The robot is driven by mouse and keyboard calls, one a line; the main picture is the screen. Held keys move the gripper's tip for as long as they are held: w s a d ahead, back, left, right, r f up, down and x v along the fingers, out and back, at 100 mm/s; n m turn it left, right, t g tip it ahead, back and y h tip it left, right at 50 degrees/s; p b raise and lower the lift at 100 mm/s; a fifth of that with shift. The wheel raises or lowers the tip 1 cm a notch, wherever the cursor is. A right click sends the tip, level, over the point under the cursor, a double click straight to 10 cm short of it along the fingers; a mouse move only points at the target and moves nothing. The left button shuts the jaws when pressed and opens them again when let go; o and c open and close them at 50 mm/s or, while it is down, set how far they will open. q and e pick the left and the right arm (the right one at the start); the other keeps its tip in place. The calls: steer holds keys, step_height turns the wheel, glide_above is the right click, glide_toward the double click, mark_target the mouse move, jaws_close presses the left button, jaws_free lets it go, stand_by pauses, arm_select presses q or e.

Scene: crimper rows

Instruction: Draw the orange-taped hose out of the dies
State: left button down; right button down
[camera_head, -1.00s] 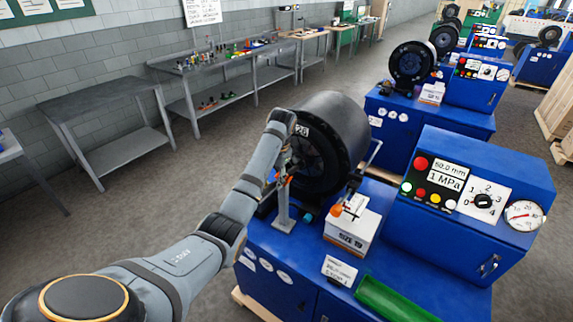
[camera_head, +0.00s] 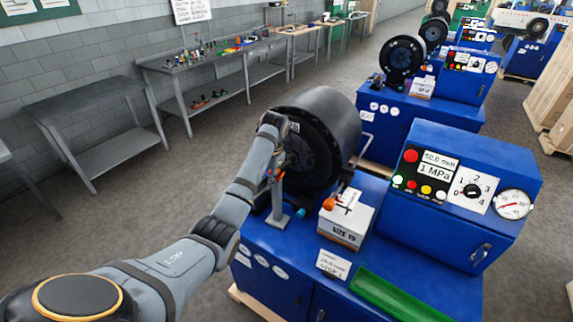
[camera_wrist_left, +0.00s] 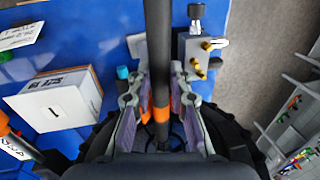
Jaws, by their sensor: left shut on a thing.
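The crimper (camera_head: 340,122) is a large black drum on a blue machine base. Its dark die opening faces my left arm. My left gripper (camera_head: 277,168) is in front of that opening, and its fingers are small and partly hidden by my arm. In the left wrist view, a black hose (camera_wrist_left: 159,40) runs up and down between the two grey fingers of my left gripper (camera_wrist_left: 159,102). Orange tape (camera_wrist_left: 161,114) shows on the hose at the fingers, which are shut on it. The hose end and the dies are not clearly visible. My right gripper is not in view.
A white box (camera_head: 345,220) stands right of the gripper, with an orange-tipped part (camera_head: 328,203) by it. A metal post (camera_head: 279,205) stands just below the gripper. The control cabinet (camera_head: 455,190) and a green tray (camera_head: 395,297) are to the right. Bare floor lies left.

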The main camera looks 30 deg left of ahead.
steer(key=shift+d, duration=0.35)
arm_select(q)
steer(key=shift+r, duration=0.5)
steer(key=shift+a, duration=0.1)
stand_by(0.3)
